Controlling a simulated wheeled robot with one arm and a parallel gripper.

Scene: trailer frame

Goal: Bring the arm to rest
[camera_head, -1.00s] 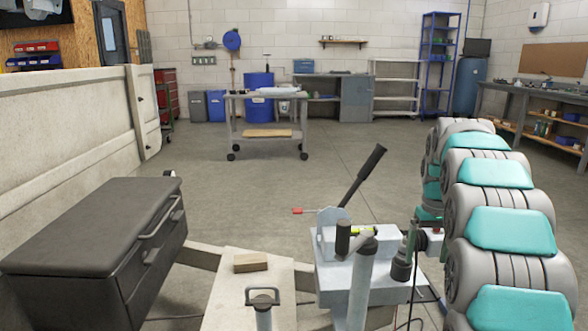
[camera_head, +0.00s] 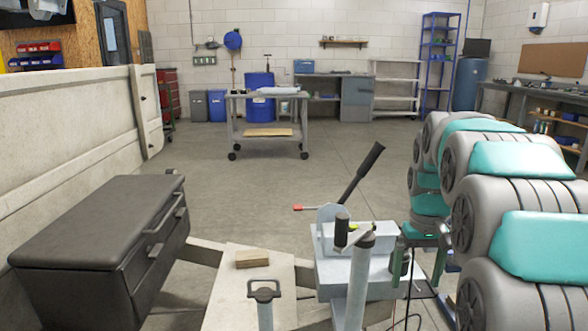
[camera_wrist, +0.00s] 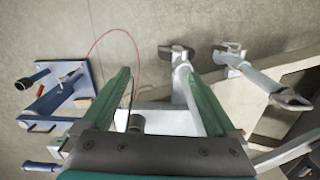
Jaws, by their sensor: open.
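My grey and teal arm (camera_head: 515,160) is folded in several links along the right side of the head view. My gripper (camera_head: 418,255) hangs beside the grey metal box (camera_head: 350,272) of the trailer frame. Its green fingers are spread apart and empty in the wrist view (camera_wrist: 160,100). A dark round plug-like part (camera_wrist: 135,122) shows between the fingers there, apart from them. A black cable hangs near the gripper. Part of the box is hidden behind the jack post and my gripper.
A jack post (camera_head: 358,285) and a handled post (camera_head: 264,300) stand in front. A long black lever (camera_head: 362,172) rises behind the box. A black toolbox (camera_head: 95,235) sits left; a wood block (camera_head: 252,259) lies on the pale board.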

